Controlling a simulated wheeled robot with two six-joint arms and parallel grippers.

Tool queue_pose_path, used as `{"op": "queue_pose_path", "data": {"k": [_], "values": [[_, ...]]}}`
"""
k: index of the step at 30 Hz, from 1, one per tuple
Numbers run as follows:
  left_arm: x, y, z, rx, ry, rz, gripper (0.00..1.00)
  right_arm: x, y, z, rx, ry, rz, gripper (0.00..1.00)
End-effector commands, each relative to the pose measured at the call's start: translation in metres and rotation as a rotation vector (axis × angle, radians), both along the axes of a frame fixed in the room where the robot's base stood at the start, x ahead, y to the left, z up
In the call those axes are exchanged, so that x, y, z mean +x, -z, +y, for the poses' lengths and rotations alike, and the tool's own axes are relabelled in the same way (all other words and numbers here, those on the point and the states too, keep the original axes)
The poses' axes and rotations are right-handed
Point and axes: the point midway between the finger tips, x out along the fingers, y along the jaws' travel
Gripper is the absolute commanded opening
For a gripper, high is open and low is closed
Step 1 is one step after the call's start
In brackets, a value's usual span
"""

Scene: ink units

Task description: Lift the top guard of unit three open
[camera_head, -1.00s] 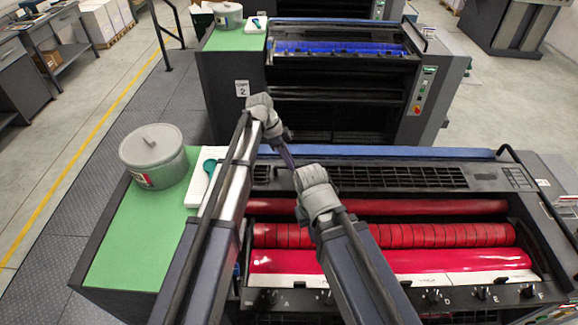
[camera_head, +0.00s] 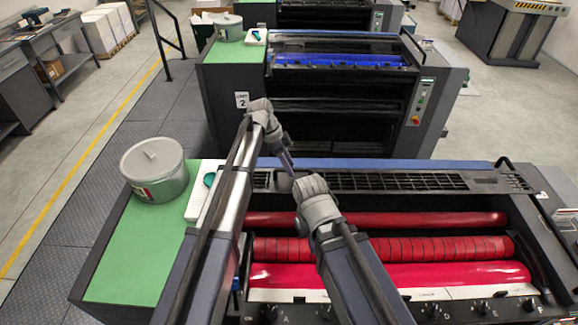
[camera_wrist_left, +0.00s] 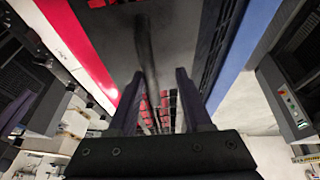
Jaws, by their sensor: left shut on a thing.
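Unit three is the near machine, with red rollers (camera_head: 390,247). Its dark guard with a slotted grille (camera_head: 410,181) lies along the back of the roller opening, before a blue strip. In the head view my left gripper (camera_head: 288,165) points down at the guard's left part. In the left wrist view its fingers (camera_wrist_left: 158,98) stand either side of a dark bar (camera_wrist_left: 146,55), which seems to be a handle. My right gripper (camera_head: 292,184) is close beside it on the right; its fingers are hidden behind its grey wrist.
A grey ink pot (camera_head: 154,170) and a white tray (camera_head: 201,192) stand on the green top (camera_head: 130,255) at left. Unit two (camera_head: 340,95), with a blue roller, stands behind. Black knobs line the near edge. A walkway (camera_head: 75,200) runs along the left.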

Motion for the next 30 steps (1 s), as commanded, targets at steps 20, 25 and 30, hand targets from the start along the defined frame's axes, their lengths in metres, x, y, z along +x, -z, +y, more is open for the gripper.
{"op": "queue_pose_path", "data": {"k": [20, 25, 30], "values": [[-0.001, -0.014, 0.003, -0.002, -0.001, -0.001, 0.5, 0.0, -0.014, 0.0, 0.0, 0.002, 0.0, 0.0], [0.001, -0.034, 0.011, -0.002, -0.001, -0.002, 0.5, 0.0, -0.034, 0.0, 0.0, 0.007, 0.001, 0.0], [0.003, -0.057, 0.02, -0.001, -0.002, -0.002, 0.5, -0.001, -0.057, 0.0, 0.001, 0.021, 0.0, 0.0]]}}
